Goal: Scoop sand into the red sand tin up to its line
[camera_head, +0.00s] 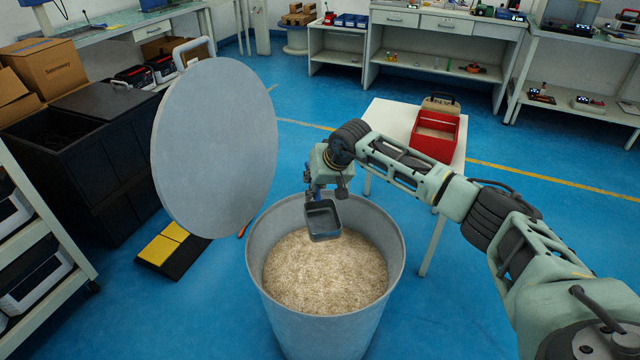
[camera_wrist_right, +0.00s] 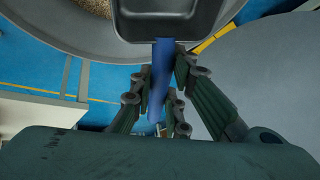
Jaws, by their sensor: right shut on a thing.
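The red sand tin (camera_head: 434,146) stands open-topped on a small white table (camera_head: 391,117) to the right of the bin. A grey metal bin (camera_head: 256,262) holds pale sand (camera_head: 325,278). My right gripper (camera_head: 318,190) is shut on the blue handle (camera_wrist_right: 160,85) of a dark grey scoop (camera_head: 323,220). The scoop is over the back part of the bin opening, and no sand shows in it. In the right wrist view the scoop's pan (camera_wrist_right: 170,20) is at the top, partly cut off. The tin's fill line cannot be made out. My left gripper is not in view.
The bin's round grey lid (camera_head: 215,148) stands raised at the bin's left. A brown box (camera_head: 440,104) is behind the tin. A black crate (camera_head: 90,160) and a yellow-black pedal (camera_head: 170,248) are at left. Blue floor is clear behind the table.

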